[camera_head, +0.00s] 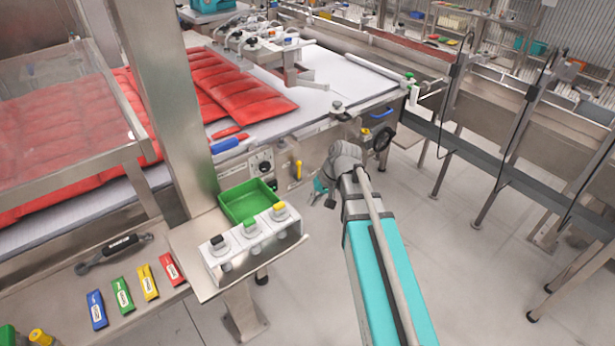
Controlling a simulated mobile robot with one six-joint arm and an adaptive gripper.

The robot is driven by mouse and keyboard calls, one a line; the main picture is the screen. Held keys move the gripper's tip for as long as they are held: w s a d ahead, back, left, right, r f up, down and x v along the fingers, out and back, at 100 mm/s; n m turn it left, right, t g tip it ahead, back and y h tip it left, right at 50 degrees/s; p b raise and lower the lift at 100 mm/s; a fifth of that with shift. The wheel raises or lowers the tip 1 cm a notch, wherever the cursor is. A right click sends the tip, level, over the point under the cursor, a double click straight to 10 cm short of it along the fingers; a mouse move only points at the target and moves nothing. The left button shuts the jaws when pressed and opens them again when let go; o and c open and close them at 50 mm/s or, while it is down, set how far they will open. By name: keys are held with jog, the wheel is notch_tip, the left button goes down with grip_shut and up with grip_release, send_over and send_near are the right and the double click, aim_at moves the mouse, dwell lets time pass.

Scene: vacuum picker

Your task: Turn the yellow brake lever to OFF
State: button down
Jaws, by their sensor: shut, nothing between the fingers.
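A small yellow lever (298,170) stands roughly upright on the steel front panel of the machine, right of a round dial (262,167). Any OFF marking is too small to read. My gripper (319,196) is at the far end of my teal arm, shut and empty. It appears a little right of the lever and lower in the picture. I cannot tell the depth gap between them. My wrist hides part of the panel to the right.
A steel post (160,90) stands left of the lever. A green tray (248,201) and a white box with coloured knobs (252,245) sit on a shelf in front. A black handwheel (383,138) is right of my wrist.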

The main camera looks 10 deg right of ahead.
jog(key=w+d+f+m+t+y+b, duration=0.1)
jog(key=w+f+y+b, duration=0.2)
jog(key=w+f+b, duration=0.3)
jog(key=m+t+y+b, duration=0.3)
jog(key=t+y+b, duration=0.35)
jog(key=b, duration=1.45)
send_near(298, 171)
jog(key=d, duration=0.6)
jog(key=shift+w+d+f+m+t+y+b, duration=0.1)
jog(key=shift+w+d+m+t+y+b, duration=0.2)
jog(key=shift+w+d+y+b, duration=0.4)
jog(key=shift+s+a+x, duration=0.25)
jog(key=shift+s+x, duration=0.15)
jog(key=shift+x, duration=1.7)
jog(key=shift+s+a+x, duration=0.2)
jog(key=shift+s+x, duration=0.2)
jog(key=shift+x, duration=1.75)
jog(key=shift+s+a+x, duration=0.25)
jog(key=shift+s+x, duration=0.15)
jog(key=shift+x, duration=1.7)
